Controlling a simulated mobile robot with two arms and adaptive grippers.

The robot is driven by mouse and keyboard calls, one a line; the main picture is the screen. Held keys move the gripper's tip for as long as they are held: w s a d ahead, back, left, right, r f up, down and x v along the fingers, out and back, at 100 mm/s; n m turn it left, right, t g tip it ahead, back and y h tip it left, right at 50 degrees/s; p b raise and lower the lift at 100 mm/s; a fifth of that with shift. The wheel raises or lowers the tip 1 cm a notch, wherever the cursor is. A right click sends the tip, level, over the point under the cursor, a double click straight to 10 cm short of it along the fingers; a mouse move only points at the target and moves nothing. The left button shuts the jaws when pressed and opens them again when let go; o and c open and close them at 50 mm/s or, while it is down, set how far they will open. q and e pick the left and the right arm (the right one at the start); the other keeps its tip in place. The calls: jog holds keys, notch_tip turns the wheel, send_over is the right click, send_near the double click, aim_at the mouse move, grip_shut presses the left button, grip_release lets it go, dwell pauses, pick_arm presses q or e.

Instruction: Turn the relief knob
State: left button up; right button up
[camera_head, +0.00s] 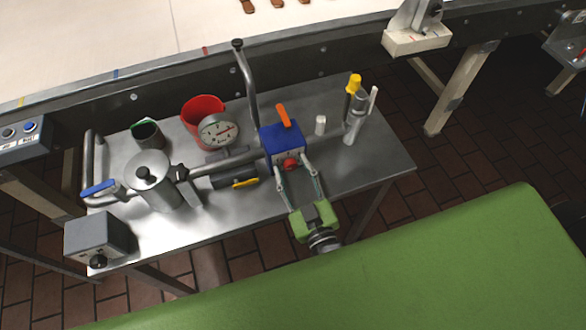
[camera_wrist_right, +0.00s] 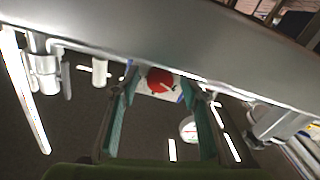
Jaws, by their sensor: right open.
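The red relief knob (camera_head: 290,163) is a round knob on the lower front face of a blue box (camera_head: 283,142) on the steel table. My right gripper (camera_head: 294,171) comes up from the front, and its two fingers are spread, one at each side of the knob. In the right wrist view the red knob (camera_wrist_right: 160,80), with a dark mark on it, shows between the fingertips (camera_wrist_right: 160,88). I cannot tell whether either finger touches it. My left gripper is not in view.
An orange lever (camera_head: 283,116) tops the blue box. The steel table (camera_head: 235,222) also holds a dial gauge (camera_head: 218,131), a red bucket (camera_head: 202,108), a lidded metal pot (camera_head: 152,183), a grey knobbed box (camera_head: 97,235) and a yellow-topped part (camera_head: 354,84). A conveyor runs behind.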

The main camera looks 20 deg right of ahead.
jog(key=c, duration=1.1)
jog(key=shift+m, duration=0.4)
jog(key=shift+r+m+p, duration=0.1)
jog(key=shift+m+p, duration=0.4)
jog(key=shift+m, duration=0.4)
jog(key=shift+m+p, duration=0.35)
jog(key=shift+m, duration=1.15)
